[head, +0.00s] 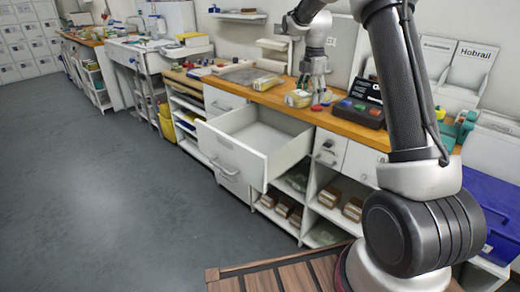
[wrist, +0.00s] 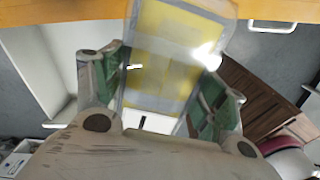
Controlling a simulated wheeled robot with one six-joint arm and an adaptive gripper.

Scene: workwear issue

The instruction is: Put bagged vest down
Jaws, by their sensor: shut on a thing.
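The bagged vest is a flat clear packet with yellow inside and a pale border. It fills the upper middle of the wrist view (wrist: 172,50) and shows small in the head view (head: 297,99). My gripper (head: 313,88) is shut on it, with a green-padded finger on each side in the wrist view (wrist: 172,95). The packet's far end overlaps the wooden counter edge in the wrist view. I cannot tell whether it touches the counter (head: 345,121). A bright glare spot hides part of its right side.
A white drawer (head: 246,150) stands pulled out and looks empty, below the counter and left of my gripper. A dark box with coloured buttons (head: 360,108) sits right of the gripper. Another yellowish packet (head: 266,83) lies to the left. Shelves below hold brown boxes (head: 285,207).

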